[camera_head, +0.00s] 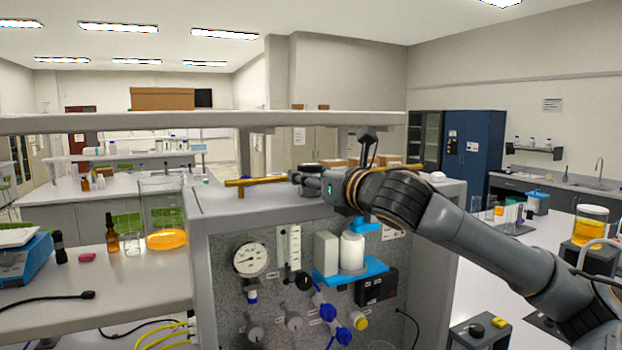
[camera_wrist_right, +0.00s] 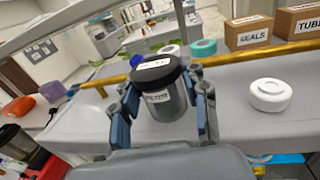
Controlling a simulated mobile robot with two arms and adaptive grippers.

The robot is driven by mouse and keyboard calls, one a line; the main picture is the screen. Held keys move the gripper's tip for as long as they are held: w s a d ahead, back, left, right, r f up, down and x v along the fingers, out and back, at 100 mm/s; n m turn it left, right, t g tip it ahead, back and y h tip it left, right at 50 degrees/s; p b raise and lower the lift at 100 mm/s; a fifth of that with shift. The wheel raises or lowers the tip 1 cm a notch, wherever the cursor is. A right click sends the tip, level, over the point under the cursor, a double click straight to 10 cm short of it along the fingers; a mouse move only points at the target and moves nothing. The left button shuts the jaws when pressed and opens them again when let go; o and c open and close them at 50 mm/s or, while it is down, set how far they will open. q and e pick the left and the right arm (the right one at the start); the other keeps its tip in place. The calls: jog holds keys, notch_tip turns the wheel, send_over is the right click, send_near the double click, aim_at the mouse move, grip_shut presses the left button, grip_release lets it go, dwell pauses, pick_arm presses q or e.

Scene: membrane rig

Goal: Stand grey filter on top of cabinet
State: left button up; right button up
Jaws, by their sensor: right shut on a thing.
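The grey filter (camera_wrist_right: 168,108) is a short grey cylinder with a black labelled lid, roughly upright in the right wrist view. My right gripper (camera_wrist_right: 163,112) is shut on it, one blue-padded finger on each side. In the head view my right gripper (camera_head: 318,182) is over the top of the grey cabinet (camera_head: 215,199), mostly hiding the filter; its dark lid (camera_head: 312,168) shows. The cabinet top also shows in the wrist view (camera_wrist_right: 235,105). I cannot tell whether the filter's base touches it. My left gripper is not in view.
A brass pipe (camera_head: 255,181) runs along the cabinet top, close behind the filter. A white round cap (camera_wrist_right: 270,95) stands to the right on the top. Cardboard boxes (camera_wrist_right: 253,30) and a teal ring (camera_wrist_right: 203,47) are beyond. A shelf beam (camera_head: 180,121) crosses behind, above the cabinet.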

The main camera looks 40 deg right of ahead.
jog(key=shift+f, duration=0.2)
jog(key=o, duration=1.1)
jog(key=shift+o, duration=0.2)
jog(key=shift+r, duration=0.2)
jog(key=shift+f, duration=0.1)
jog(key=s+a+b, duration=0.1)
jog(key=s+b, duration=0.9)
jog(key=s, duration=0.2)
jog(key=shift+a, duration=0.35)
